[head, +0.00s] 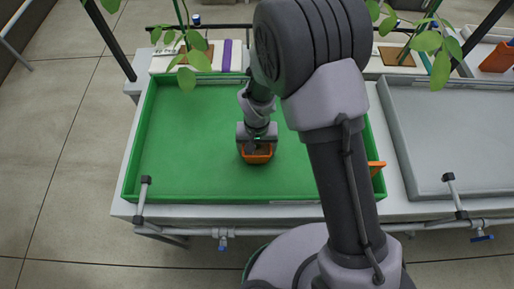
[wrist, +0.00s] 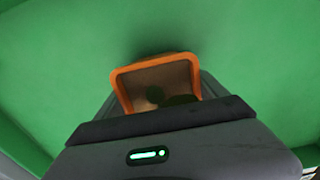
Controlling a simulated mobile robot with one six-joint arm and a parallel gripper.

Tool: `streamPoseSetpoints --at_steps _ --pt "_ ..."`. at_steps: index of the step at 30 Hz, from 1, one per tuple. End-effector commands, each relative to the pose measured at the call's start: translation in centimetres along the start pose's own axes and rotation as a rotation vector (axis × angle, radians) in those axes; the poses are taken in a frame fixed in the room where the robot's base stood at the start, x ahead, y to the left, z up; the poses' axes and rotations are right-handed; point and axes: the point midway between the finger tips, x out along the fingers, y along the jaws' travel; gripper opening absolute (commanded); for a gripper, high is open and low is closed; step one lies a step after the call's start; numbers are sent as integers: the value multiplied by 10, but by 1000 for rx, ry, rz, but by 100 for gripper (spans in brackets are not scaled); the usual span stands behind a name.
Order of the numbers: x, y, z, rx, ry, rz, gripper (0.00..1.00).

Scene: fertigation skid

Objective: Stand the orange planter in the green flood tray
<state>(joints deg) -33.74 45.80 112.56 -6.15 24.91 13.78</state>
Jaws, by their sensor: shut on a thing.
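The orange planter (head: 257,159) is in my gripper (head: 257,142), over the front middle part of the green flood tray (head: 165,180). My gripper is shut on it. In the wrist view the planter's orange rim (wrist: 150,66) shows beyond my gripper (wrist: 160,118), its opening partly visible with a pale inside and dark green spots. Green tray floor surrounds it there. I cannot tell whether the planter's base touches the tray floor.
Another orange item (head: 376,168) shows at the green tray's right edge, partly hidden by my arm. A grey tray (head: 455,135) lies to the right. An orange container (head: 498,57) is at the far right. Leafy plants (head: 185,55) overhang the back. The green tray's left side is clear.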

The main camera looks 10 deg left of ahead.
Motion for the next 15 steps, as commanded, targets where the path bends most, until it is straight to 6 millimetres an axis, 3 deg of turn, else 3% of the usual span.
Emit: streamPoseSetpoints --at_steps 4,5,7,15 --pt "4 0 0 0 0 0 30" --pt "3 0 0 0 0 0 87" --pt "3 0 0 0 0 0 100" --pt "-2 0 0 0 0 0 100"
